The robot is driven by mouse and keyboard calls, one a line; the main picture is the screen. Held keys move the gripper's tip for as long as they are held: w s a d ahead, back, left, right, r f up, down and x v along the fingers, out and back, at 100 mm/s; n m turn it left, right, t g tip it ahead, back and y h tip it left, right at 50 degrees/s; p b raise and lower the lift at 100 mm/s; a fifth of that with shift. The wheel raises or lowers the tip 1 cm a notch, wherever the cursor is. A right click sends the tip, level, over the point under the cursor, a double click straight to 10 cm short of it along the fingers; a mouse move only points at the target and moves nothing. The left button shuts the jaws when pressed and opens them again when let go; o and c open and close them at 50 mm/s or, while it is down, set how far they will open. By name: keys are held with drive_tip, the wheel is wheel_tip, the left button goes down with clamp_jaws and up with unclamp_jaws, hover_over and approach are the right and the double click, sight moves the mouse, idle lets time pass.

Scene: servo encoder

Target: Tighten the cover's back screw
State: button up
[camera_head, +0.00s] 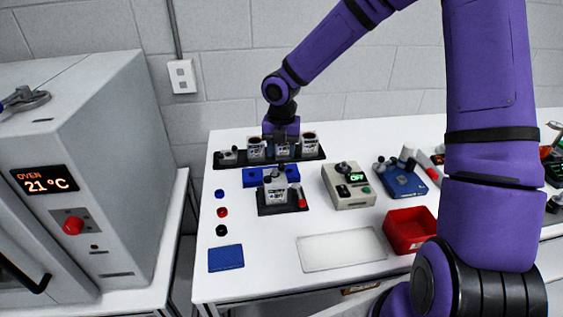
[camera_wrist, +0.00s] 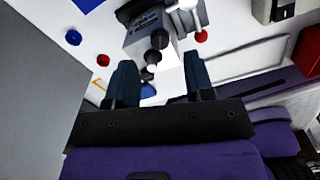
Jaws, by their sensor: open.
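The servo unit, a pale block, stands upright in a black holder (camera_head: 285,208) at the front of the bench; its body (camera_head: 275,190) also shows at the top of the wrist view (camera_wrist: 143,38). In the wrist view, dark round knobs, apparently screws (camera_wrist: 160,39), stick out of its near side, one lower (camera_wrist: 152,57). I cannot tell for sure which is the cover's back screw. My gripper (camera_wrist: 160,62) is open, its two dark blue fingers apart on either side of the lower knobs, touching nothing that I can see. In the head view its fingertips are hidden.
A black rack (camera_head: 226,166) with several units stands behind, and a blue fixture (camera_head: 254,178) lies between. A beige tester (camera_head: 349,190), a red bin (camera_head: 408,228) and a white tray (camera_head: 342,251) are to the right. The oven (camera_head: 110,150) stands left.

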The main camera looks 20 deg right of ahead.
sight(281, 165)
drive_tip(key=shift+f, duration=2.3)
clamp_jaws()
